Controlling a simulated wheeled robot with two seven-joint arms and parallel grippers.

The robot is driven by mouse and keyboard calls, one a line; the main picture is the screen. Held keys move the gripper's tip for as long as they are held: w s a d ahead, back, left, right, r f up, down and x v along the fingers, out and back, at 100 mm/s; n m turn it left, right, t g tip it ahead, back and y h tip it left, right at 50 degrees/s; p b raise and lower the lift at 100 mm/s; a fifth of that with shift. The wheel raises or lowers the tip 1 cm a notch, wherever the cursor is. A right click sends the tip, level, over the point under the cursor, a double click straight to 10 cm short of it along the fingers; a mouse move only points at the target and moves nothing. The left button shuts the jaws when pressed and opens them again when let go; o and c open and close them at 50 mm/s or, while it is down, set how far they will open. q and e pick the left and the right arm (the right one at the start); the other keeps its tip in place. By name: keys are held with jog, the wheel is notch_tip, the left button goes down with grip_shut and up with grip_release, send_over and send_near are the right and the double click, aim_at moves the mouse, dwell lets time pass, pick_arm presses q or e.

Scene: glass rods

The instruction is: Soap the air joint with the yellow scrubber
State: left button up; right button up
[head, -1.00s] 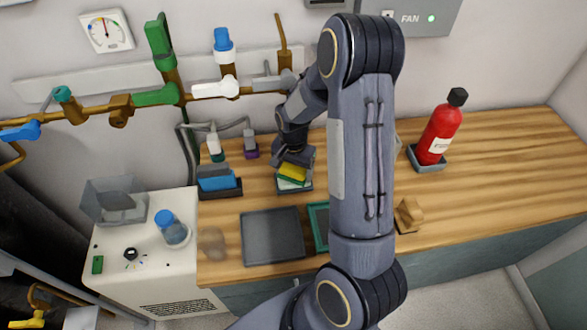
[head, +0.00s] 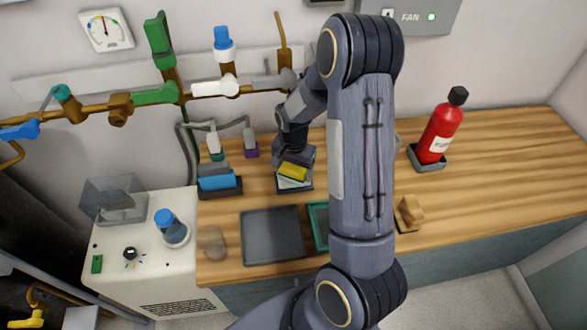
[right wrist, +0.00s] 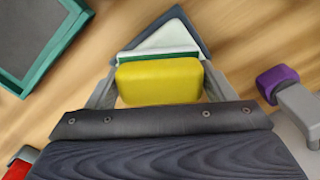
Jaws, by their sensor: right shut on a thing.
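The yellow scrubber (head: 293,171) is at the back of the bench, between the fingers of my right gripper (head: 293,160). In the right wrist view the scrubber (right wrist: 160,82) is a yellow block with a green layer at its far edge, and the gripper (right wrist: 160,88) is shut on its two sides. A dark holder with a pale pad (head: 293,184) is just below it; I cannot tell if they touch. A brass pipe with green, white (head: 215,88) and grey (head: 272,80) fittings runs along the wall; which is the air joint is unclear. My left gripper is out of view.
A grey tray (head: 272,236) and a green-rimmed tray (head: 317,222) lie in front.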

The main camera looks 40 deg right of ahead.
aim_at(293, 167)
jog(key=shift+s, duration=0.1)
dwell(0.3)
notch_tip(293, 167, up, 4)
jog(key=p, duration=0.3)
jog(key=shift+r, duration=0.25)
jog(key=shift+r+p, duration=1.1)
jog(key=shift+r, duration=0.2)
jog(key=shift+r, duration=0.1)
